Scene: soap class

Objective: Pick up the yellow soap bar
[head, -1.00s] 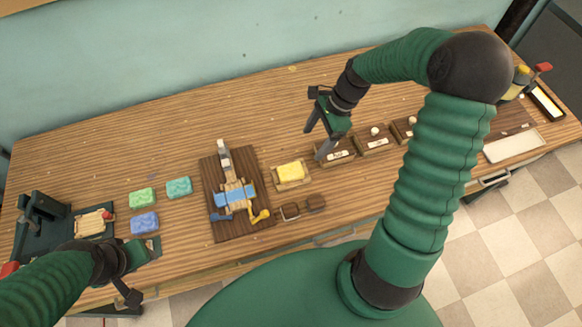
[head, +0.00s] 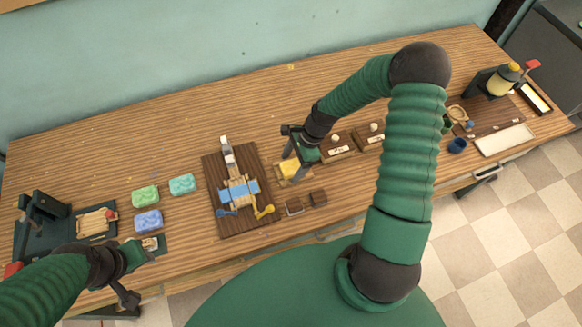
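The yellow soap bar (head: 290,169) lies on a small wooden tray (head: 299,178) right of the center of the table. My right gripper (head: 286,163) is right over the bar, its fingers apart and pointing down and left. The gripper hides part of the bar and tray. I cannot tell whether the fingers touch the bar. My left gripper (head: 134,282) is at the table's front left edge, away from the soap, and its fingers are too small and dark to read.
A dark board with a blue and wooden device (head: 238,190) stands left of the soap. Green, teal and blue bars (head: 148,220) lie farther left. Wooden boxes (head: 337,148) stand to the right. The back of the table is clear.

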